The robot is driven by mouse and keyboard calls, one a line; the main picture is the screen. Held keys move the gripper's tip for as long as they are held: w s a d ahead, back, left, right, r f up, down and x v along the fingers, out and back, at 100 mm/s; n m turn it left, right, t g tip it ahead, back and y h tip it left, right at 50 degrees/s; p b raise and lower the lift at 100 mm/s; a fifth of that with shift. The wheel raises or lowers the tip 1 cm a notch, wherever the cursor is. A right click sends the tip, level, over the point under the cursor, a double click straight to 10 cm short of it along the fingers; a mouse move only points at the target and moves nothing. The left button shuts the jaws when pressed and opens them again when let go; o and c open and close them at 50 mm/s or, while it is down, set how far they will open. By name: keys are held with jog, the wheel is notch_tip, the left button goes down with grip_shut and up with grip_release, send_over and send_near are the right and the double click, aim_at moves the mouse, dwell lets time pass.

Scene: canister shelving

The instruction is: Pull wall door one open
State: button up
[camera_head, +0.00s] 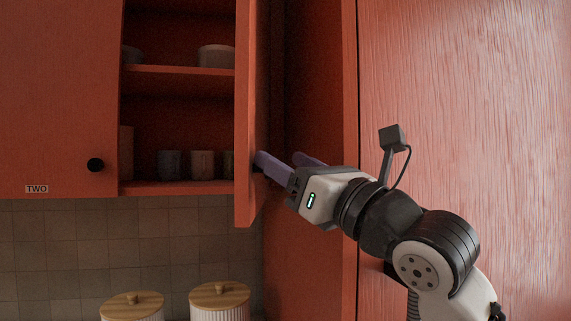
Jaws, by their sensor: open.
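A red wall cabinet door (244,120) stands swung open, seen nearly edge-on. No label shows on it; I take it to be wall door one. Left of it the cabinet interior shows. My gripper (284,161) is right of the door, at its outer side, with two purple fingers apart. The left fingertip is at or very near the door's face, by its lower part. I cannot tell if they touch. The door's knob is not clearly visible; the fingers may hide it.
Door TWO (55,100), with a black knob (95,165), is shut at left. Inside, a shelf (170,72) bears bowls, with cups (202,164) below. Two lidded canisters (219,290) stand beneath. A tall red panel (450,90) is close behind my arm at right.

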jog(key=shift+w+f, duration=0.3)
jog(key=shift+f, duration=0.15)
jog(key=r+b+v, duration=0.1)
jog(key=b+v, duration=0.4)
jog(key=v, duration=0.9)
jog(key=shift+s, duration=0.3)
jog(key=shift+s+a+f, duration=0.1)
